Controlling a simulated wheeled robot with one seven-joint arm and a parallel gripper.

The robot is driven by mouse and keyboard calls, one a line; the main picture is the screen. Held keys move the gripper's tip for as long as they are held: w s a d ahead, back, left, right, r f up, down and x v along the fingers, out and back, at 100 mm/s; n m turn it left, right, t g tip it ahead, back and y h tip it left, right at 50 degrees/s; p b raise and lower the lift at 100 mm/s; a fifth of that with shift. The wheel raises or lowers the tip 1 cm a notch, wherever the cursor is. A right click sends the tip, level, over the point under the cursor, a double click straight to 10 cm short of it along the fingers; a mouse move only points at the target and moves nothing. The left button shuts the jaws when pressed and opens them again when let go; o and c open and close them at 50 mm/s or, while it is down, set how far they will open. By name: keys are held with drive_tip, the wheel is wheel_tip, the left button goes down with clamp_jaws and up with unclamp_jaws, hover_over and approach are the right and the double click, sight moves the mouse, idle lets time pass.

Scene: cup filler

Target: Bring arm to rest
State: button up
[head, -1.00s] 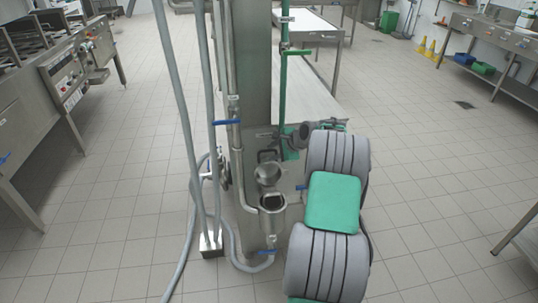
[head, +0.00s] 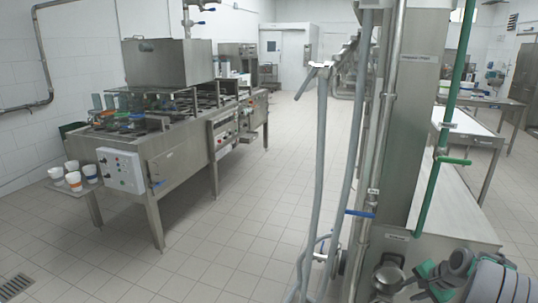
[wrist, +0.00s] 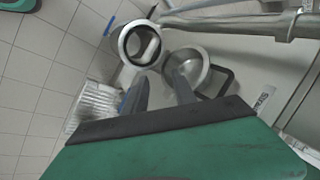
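My gripper (wrist: 160,80) shows in the wrist view with its two dark fingers spread apart and nothing between them. Beyond the fingertips are a round steel vessel with a thick rim (wrist: 130,56) on the left and a steel bowl-like funnel (wrist: 208,70) on the right. In the head view, my green and grey arm (head: 490,285) is at the bottom right corner, beside the steel funnel (head: 389,274) at the foot of the column. The fingers cannot be made out clearly there.
A steel column (head: 412,130) with pipes and a blue-handled valve (head: 360,213) stands close to the arm. A steel filling machine (head: 185,165) is at the left, with several cups (head: 73,181) on its end shelf. The tiled floor (head: 240,235) between them is clear.

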drive_tip(key=s+a+f+n+g, duration=0.1)
drive_tip(key=s+a+f+g, duration=0.15)
drive_tip(key=s, duration=0.25)
drive_tip(key=s+a+f+n+g, duration=0.1)
drive_tip(key=s+a+f+n, duration=0.1)
drive_tip(key=s+f, duration=0.3)
drive_tip(key=s+a+r+n+g, duration=0.3)
drive_tip(key=s+a+r, duration=0.1)
drive_tip(key=s+a, duration=0.55)
drive_tip(key=s+a+r+n, duration=0.2)
drive_tip(key=s+a+r, duration=0.3)
drive_tip(key=a+r, duration=0.15)
drive_tip(key=w+a+r+n+t, duration=0.2)
drive_tip(key=a+r, duration=0.3)
drive_tip(key=a, duration=0.2)
drive_tip(key=w+a+r+n+t+h, duration=0.1)
drive_tip(key=w+a+r+n+t, duration=0.1)
drive_tip(key=a, duration=0.5)
drive_tip(key=shift+w+a+r+n+p, duration=0.3)
drive_tip(key=shift+r+n, duration=0.5)
drive_tip(key=shift+r, duration=0.6)
drive_tip(key=shift+d, duration=0.1)
